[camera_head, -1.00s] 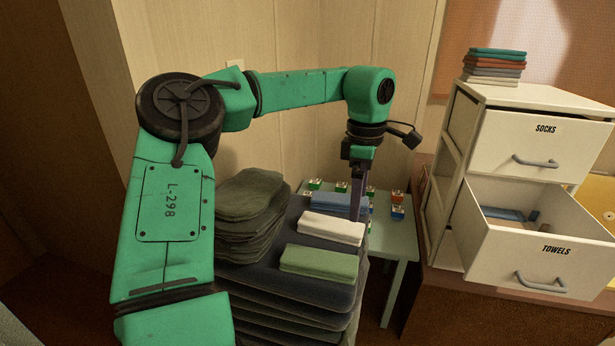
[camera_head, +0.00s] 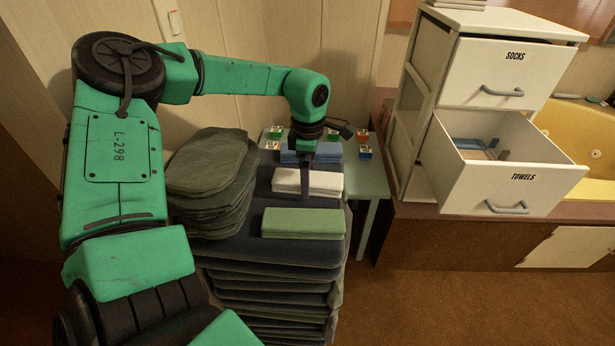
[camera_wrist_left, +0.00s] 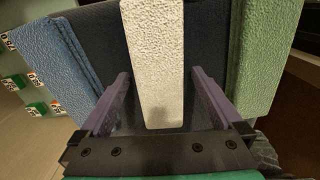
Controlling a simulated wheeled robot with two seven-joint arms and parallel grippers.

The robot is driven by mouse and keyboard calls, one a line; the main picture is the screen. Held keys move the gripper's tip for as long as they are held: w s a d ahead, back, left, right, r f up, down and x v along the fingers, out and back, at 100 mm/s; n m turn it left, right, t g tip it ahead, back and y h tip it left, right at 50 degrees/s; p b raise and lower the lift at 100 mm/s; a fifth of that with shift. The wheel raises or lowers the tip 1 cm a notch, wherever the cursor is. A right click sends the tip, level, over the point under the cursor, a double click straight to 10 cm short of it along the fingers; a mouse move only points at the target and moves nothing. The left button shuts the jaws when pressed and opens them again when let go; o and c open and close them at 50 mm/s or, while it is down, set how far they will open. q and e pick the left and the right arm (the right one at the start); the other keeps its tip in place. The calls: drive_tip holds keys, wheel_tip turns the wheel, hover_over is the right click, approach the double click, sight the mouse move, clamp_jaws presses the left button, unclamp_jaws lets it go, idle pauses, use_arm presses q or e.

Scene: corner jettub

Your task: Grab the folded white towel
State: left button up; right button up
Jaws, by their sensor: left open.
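The folded white towel (camera_head: 322,184) lies on top of a tall stack of dark folded cloth (camera_head: 255,220), between a folded blue towel (camera_head: 296,154) behind and a folded green towel (camera_head: 303,223) in front. My left gripper (camera_head: 306,194) points down at the white towel, hiding part of it. In the left wrist view, the white towel (camera_wrist_left: 155,65) runs between the two open fingers of my left gripper (camera_wrist_left: 158,90), with a gap on each side. The blue towel (camera_wrist_left: 50,62) and green towel (camera_wrist_left: 265,55) lie outside the fingers. My right gripper is out of view.
A pile of grey-green folded cloth (camera_head: 208,175) sits left on the stack. A small table (camera_head: 370,180) with several little coloured blocks stands behind. At right, a white drawer unit (camera_head: 420,90) has its open towels drawer (camera_head: 510,185) jutting out.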

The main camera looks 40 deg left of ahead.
use_arm(q)
drive_tip(key=shift+f, duration=0.6)
drive_tip(key=shift+r, duration=0.1)
drive_tip(key=c, duration=1.4)
